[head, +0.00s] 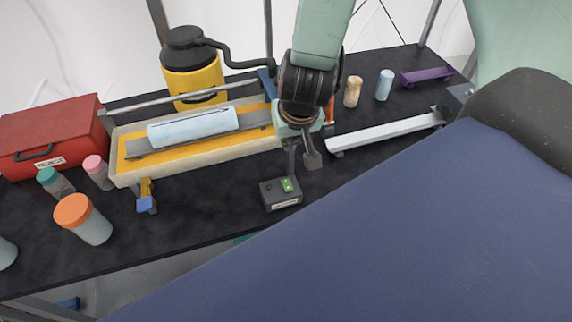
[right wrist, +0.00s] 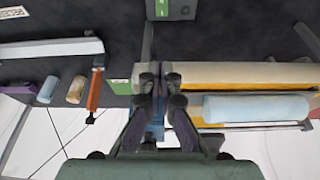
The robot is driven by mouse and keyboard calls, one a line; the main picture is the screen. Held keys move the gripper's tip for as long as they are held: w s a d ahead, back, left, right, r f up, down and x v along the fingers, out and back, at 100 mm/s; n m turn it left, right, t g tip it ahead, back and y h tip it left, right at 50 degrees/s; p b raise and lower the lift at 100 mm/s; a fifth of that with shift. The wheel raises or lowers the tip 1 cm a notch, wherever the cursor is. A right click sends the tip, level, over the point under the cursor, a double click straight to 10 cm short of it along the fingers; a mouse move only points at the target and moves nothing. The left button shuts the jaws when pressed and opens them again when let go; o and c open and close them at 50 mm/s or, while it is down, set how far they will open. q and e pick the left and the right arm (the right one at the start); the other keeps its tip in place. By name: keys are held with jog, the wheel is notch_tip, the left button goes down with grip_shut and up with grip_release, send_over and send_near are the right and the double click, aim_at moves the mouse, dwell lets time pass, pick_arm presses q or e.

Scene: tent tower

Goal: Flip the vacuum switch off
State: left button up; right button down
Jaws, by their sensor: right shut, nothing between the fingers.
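The vacuum switch is a small dark grey box (head: 281,193) with a green rocker (head: 287,184) on top, standing on the black table near its front edge. Part of the box (right wrist: 172,10) shows at the top edge of the right wrist view. Which way the rocker is tilted I cannot tell. My right gripper (head: 303,163) is shut and empty, pointing down just behind the box and apart from it. Its closed fingers (right wrist: 160,76) also show in the right wrist view. My left gripper is in neither view.
A yellow and black vacuum (head: 193,78) stands behind a trough (head: 190,154) holding a pale blue roll (head: 193,127). A red toolbox (head: 50,135) and several jars are at left. A white bar (head: 385,132) lies at right. Table in front of the switch is clear.

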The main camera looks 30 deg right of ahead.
jog(key=shift+s+a+f+n+g, duration=0.35)
jog(key=shift+s+f, duration=0.15)
jog(key=shift+f, duration=0.1)
jog(key=shift+f, duration=0.1)
jog(key=b, duration=0.5)
send_near(284, 181)
jog(key=x, duration=0.5)
jog(key=shift+w+d, duration=0.15)
jog(key=shift+w, duration=0.05)
jog(key=shift+f, duration=0.75)
jog(key=shift+w, duration=0.1)
